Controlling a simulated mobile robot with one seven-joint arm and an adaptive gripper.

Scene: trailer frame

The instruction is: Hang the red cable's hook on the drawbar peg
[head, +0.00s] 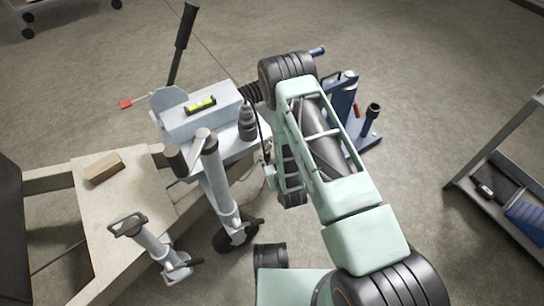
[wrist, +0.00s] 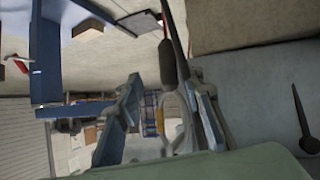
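In the wrist view a thin red cable (wrist: 164,14) runs down from the top edge to a dark grey sleeve (wrist: 168,62). A pale metal hook (wrist: 180,118) seems to hang below the sleeve, between the fingers of my gripper (wrist: 165,115). The fingers are apart, with background showing between the left finger and the hook. The hook is nearer the right finger; whether it touches is unclear. In the head view my arm hides most of my gripper, and a bit of red cable (head: 263,181) shows beside it. I cannot make out the drawbar peg for certain.
The grey drawbar head (head: 205,112) carries a spirit level (head: 201,105) and an upright lever (head: 181,45). A jockey wheel (head: 236,237) stands below. A wooden block (head: 103,168) lies on the frame deck. A blue stand (head: 345,98) is behind my arm; a shelf rack (head: 508,180) stands right.

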